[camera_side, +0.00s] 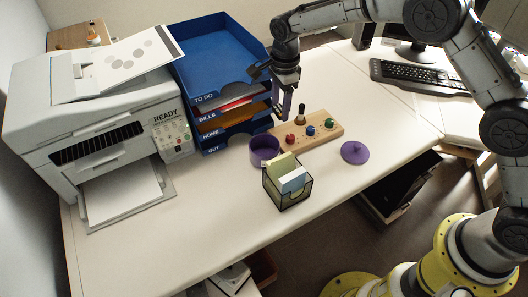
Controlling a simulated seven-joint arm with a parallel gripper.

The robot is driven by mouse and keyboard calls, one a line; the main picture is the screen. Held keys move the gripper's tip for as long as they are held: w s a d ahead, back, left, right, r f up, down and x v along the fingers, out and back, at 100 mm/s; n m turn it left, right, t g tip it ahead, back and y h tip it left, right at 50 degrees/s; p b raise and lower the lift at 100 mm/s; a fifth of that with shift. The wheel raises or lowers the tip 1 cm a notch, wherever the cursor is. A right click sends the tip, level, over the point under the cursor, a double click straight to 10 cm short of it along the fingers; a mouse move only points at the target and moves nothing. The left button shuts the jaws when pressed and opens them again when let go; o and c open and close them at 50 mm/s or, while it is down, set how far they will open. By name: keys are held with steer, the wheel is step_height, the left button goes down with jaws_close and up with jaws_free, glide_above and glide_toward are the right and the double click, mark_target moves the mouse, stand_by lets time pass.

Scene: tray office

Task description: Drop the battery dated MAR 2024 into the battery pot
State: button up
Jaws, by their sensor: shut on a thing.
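The battery pot looks to be the open purple round pot (264,151) on the desk, in front of the letter trays. Its purple lid (354,152) lies apart on the desk to the right, knob up. My gripper (283,113) points down over the wooden block, a little above and right of the pot. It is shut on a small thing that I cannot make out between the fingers. No battery and no MAR 2024 date can be read at this size. The inside floor of the pot is hidden.
A wooden block (328,136) with red, blue and green knobs and a dark-handled piece (300,116) stands beside the pot. A mesh note holder (291,197) is in front. Blue letter trays (222,62) and a printer (90,110) are left. The desk's front is clear.

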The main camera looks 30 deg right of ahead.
steer(key=shift+n, duration=0.3)
steer(key=shift+w+a+f, duration=0.1)
steer(key=shift+a+f, duration=0.4)
steer(key=shift+f, duration=1.15)
steer(key=shift+a+f, duration=0.45)
steer(key=shift+f, duration=1.2)
steer(key=shift+w+a+f, duration=0.1)
steer(key=shift+a+f, duration=0.4)
steer(key=shift+f, duration=1.15)
steer(key=o, duration=1.4)
steer(key=shift+r, duration=0.1)
step_height(320, 180, up, 14)
steer(key=shift+f, duration=0.15)
